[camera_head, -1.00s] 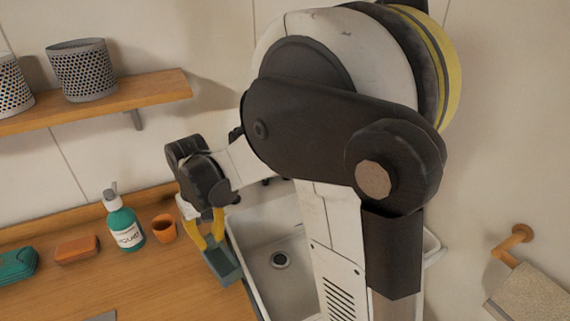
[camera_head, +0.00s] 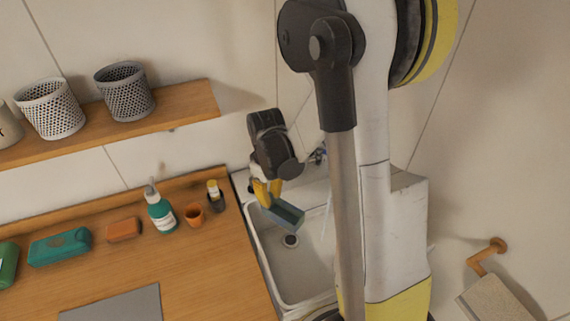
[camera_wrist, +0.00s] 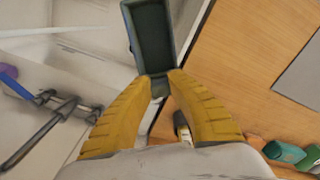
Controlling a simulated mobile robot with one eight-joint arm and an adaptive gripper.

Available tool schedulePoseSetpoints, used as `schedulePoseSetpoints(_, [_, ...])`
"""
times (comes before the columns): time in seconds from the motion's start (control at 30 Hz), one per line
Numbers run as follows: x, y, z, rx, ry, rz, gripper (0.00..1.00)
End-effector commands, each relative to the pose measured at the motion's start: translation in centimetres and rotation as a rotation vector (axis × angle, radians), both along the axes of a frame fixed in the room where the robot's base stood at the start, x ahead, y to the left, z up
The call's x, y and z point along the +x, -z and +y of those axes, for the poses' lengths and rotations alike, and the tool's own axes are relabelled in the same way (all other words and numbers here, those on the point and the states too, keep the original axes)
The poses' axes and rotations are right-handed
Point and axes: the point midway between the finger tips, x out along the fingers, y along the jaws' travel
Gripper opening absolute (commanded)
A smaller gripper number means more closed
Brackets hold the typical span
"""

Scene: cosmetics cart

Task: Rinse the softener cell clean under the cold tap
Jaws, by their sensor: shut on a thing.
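My gripper (camera_head: 268,193) has yellow fingers shut on the softener cell (camera_head: 287,214), a grey-teal open box. The gripper holds the cell above the left part of the white sink (camera_head: 262,255), clear of the basin floor. In the wrist view the fingertips (camera_wrist: 160,84) pinch the near end of the cell (camera_wrist: 150,38), and its hollow inside faces the camera. The metal tap (camera_head: 318,155) is on the wall behind the sink. A thin pale streak like running water (camera_head: 326,212) hangs below it, to the right of the cell. The tap fittings (camera_wrist: 45,125) also show in the wrist view.
The wooden counter (camera_head: 200,275) lies left of the sink. It holds an orange cup (camera_head: 194,214), a small yellow-topped container (camera_head: 214,196), a teal bottle (camera_head: 161,212) and a grey mat (camera_head: 115,304). A shelf (camera_head: 185,107) with baskets is above. A towel (camera_head: 498,299) hangs at right.

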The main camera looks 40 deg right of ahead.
Motion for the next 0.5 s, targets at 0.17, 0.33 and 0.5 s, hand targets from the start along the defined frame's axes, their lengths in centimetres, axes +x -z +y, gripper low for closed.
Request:
schedulePoseSetpoints(0.17, [-1.5,-3.6,-2.1,0.0,-0.071,0.0,0.0])
schedulePoseSetpoints(0.33, [-2.4,-4.5,-3.1,0.0,-0.116,0.0,0.0])
schedulePoseSetpoints(0.5, [-2.6,-4.4,-3.6,0.0,-0.13,0.0,0.0])
